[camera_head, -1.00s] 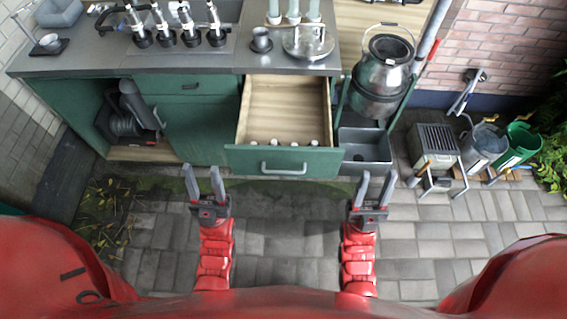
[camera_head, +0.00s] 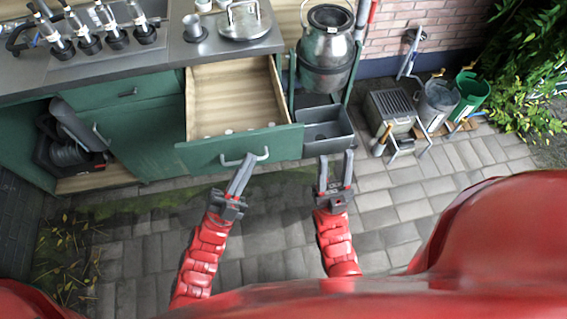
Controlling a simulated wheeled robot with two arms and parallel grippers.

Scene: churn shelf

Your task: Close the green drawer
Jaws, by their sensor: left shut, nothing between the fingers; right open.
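The green drawer (camera_head: 215,153) is pulled out from the green cabinet below the grey counter, with its wooden inside (camera_head: 232,95) showing. Several small white things lie inside along its front panel. A grey bar handle (camera_head: 245,158) is on the front panel. My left gripper (camera_head: 243,166) is shut and empty, with its fingertips close to the handle; I cannot tell whether they touch it. My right gripper (camera_head: 336,160) is open and empty, to the right of the drawer front and before the grey basin. Nothing hides the drawer front except the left fingertips near the handle.
A grey basin (camera_head: 328,146) sits just right of the drawer, below a metal churn (camera_head: 327,55). The counter (camera_head: 150,62) above carries taps, a cup and a lidded pan (camera_head: 245,20). A grill box (camera_head: 391,108) and buckets stand at right. The paved floor before the drawer is clear.

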